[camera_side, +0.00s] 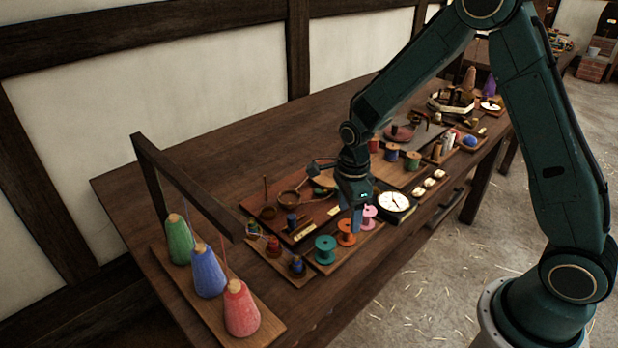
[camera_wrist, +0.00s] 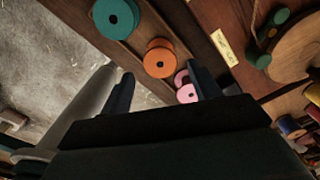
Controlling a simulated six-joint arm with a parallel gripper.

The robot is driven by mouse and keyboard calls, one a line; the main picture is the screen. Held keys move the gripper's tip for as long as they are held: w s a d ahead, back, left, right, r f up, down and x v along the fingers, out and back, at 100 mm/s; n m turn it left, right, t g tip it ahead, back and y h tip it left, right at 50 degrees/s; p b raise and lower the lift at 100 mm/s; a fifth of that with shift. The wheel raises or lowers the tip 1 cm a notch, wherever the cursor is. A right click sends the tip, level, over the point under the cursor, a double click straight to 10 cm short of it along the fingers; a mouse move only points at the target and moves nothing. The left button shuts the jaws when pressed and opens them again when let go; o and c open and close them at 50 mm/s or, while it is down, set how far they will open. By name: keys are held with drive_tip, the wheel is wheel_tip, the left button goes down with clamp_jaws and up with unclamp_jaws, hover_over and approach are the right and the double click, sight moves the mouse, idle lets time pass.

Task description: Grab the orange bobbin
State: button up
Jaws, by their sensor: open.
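The orange bobbin (camera_side: 346,233) stands upright on a wooden board, between a teal bobbin (camera_side: 326,249) and a pink bobbin (camera_side: 368,217). My gripper (camera_side: 357,215) is open and hangs pointing down just above and behind the orange and pink bobbins. In the wrist view the orange bobbin (camera_wrist: 159,58) lies ahead of the two fingers, beyond their tips. The teal bobbin (camera_wrist: 115,18) is farther up and left there. The pink bobbin (camera_wrist: 186,90) is near the right finger, partly hidden by it. Nothing is between the fingers (camera_wrist: 163,88) that I can see held.
A round white dial (camera_side: 394,201) sits right of the pink bobbin. Red, blue and green cones (camera_side: 208,270) stand under a wooden frame at the left. More spools (camera_side: 392,152) stand behind on the table. The table's front edge is close to the bobbins.

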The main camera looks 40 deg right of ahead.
sight(348, 225)
drive_tip(key=shift+f, duration=2.35)
drive_tip(key=c, duration=0.7)
drive_tip(key=shift+r, duration=0.1)
drive_tip(key=shift+r, duration=3.9)
drive_tip(key=shift+w, duration=0.15)
